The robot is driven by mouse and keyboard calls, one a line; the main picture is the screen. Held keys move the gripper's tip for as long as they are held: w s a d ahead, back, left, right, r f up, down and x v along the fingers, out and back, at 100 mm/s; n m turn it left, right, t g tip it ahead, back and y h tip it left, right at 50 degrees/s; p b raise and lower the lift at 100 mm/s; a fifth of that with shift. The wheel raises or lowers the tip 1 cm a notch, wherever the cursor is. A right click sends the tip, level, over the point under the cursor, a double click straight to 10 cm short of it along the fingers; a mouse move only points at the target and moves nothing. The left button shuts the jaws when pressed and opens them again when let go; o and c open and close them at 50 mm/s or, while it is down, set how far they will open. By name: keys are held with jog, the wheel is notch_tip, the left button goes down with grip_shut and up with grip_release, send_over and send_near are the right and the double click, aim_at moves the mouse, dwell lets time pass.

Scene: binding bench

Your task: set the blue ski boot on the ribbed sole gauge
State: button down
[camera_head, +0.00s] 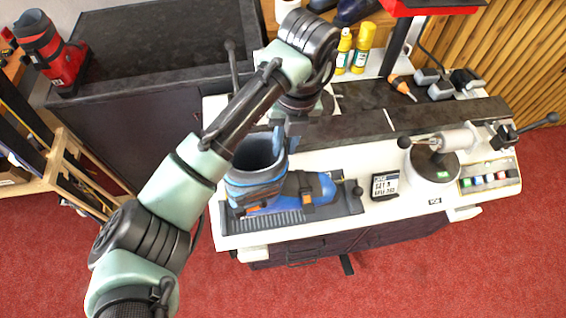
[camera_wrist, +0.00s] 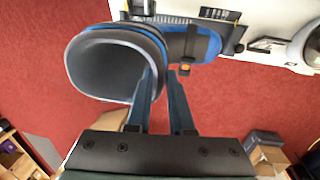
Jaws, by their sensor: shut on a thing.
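The blue ski boot (camera_head: 312,188) is upright with its toe to the right and its grey-blue cuff (camera_head: 256,165) open at the top. It covers much of the ribbed sole gauge (camera_head: 290,217), a dark grey ribbed plate on the white bench. I cannot tell whether the sole touches the ribs. My gripper (camera_head: 283,140) is shut on the cuff's rim at the back edge. In the wrist view the boot (camera_wrist: 115,62) fills the upper left, and my fingers (camera_wrist: 162,84) pinch the cuff wall. Part of the gauge shows behind the boot (camera_wrist: 172,19).
A small dark sign (camera_head: 384,185) and a clamp device (camera_head: 435,165) stand to the right of the gauge. Yellow-capped bottles (camera_head: 362,47) are at the back. A red boot (camera_head: 55,55) is on the dark counter at left. Red carpet lies in front.

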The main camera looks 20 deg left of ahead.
jog(key=shift+f+p, duration=1)
jog(key=shift+f, duration=3.3)
jog(key=shift+s+f, duration=0.1)
jog(key=c, duration=0.8)
grip_release()
notch_tip(320, 180, up, 12)
jog(key=d+b, duration=0.1)
jog(key=shift+w+d+b, duration=0.2)
jog(key=shift+w+b, duration=0.15)
